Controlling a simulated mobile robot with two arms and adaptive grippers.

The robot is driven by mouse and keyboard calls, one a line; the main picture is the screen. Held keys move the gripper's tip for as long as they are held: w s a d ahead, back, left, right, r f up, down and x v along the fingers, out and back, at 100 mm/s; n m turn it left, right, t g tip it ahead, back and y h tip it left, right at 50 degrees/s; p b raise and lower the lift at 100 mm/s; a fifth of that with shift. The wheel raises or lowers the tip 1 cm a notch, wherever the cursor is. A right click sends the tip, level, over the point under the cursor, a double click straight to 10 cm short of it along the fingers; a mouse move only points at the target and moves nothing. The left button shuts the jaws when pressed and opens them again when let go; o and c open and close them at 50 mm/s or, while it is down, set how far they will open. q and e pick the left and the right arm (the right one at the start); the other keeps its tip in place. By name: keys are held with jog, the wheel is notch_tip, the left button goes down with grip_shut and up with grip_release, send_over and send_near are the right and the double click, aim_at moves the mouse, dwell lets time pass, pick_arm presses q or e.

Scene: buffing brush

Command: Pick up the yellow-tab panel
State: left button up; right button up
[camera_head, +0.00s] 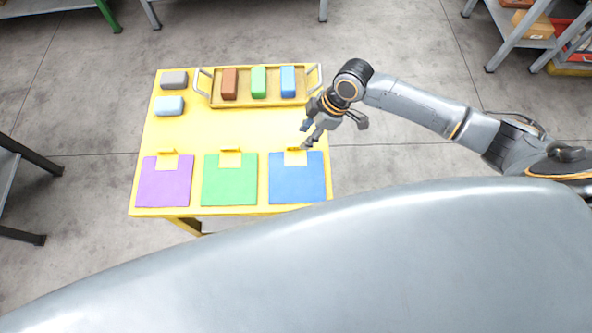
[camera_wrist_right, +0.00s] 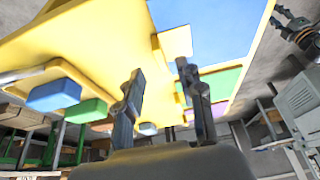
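Three flat panels lie in a row along the near side of the yellow table: a purple panel (camera_head: 165,184), a green panel (camera_head: 229,182) and a blue panel (camera_head: 297,181). Each has a yellow tab at its far edge. My right gripper (camera_head: 335,134) is open and empty, above and close to the blue panel's yellow tab (camera_head: 295,157). In the right wrist view the fingers (camera_wrist_right: 160,72) are apart, with that tab (camera_wrist_right: 176,42) beyond them. A dark gripper-like part (camera_wrist_right: 297,30) at the right edge may be my left gripper; its state is unclear.
A yellow tray (camera_head: 243,101) with handles holds brown, green and blue blocks at the table's far side. The table's middle (camera_head: 215,133) is clear. Shelves stand around on the concrete floor.

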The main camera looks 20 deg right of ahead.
aim_at(295, 144)
jog(key=x, duration=0.3)
jog(key=p+x, duration=0.1)
jog(key=x, duration=0.1)
jog(key=shift+w+a, duration=0.15)
jog(key=shift+a, duration=0.15)
grip_shut()
